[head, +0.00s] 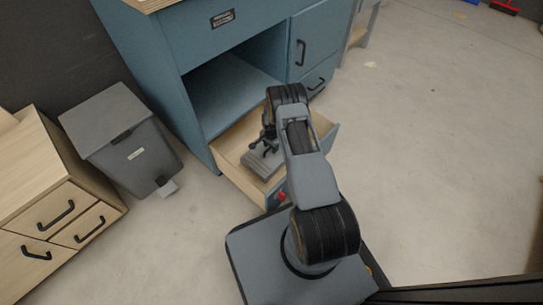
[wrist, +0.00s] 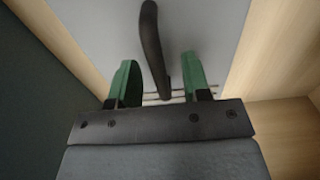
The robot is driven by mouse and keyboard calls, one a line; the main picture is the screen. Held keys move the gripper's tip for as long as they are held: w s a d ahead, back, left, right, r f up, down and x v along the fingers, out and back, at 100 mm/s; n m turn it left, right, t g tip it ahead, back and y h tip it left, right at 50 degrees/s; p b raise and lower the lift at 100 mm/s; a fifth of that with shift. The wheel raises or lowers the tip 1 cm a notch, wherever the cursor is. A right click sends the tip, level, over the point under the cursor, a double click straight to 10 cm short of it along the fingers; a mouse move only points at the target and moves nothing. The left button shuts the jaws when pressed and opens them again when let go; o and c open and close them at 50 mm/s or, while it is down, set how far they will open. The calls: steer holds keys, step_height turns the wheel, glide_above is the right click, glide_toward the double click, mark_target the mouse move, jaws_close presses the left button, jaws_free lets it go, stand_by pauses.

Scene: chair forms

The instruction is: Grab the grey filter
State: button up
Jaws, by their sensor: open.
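The grey filter (head: 258,167) looks like a grey slab lying in the open wooden drawer, partly hidden by my arm in the head view. In the wrist view a flat grey surface (wrist: 215,35), which appears to be the filter, fills the middle, with a dark curved handle (wrist: 151,45) on it. My gripper (head: 266,140) is at the drawer, over the filter. In the wrist view its green fingers (wrist: 159,68) are open, one on each side of the handle, with gaps visible. I cannot tell the exact height of the fingers relative to the handle.
The drawer (head: 228,151) has pale wooden walls close around the filter. A blue cabinet (head: 190,50) with an open compartment stands behind it. A grey bin (head: 125,140) and a wooden drawer unit (head: 30,185) stand to the left.

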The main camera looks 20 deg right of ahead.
steer(key=shift+f, duration=0.35)
steer(key=shift+r, duration=0.1)
jaws_close()
steer(key=shift+w, duration=0.1)
stand_by(1.0)
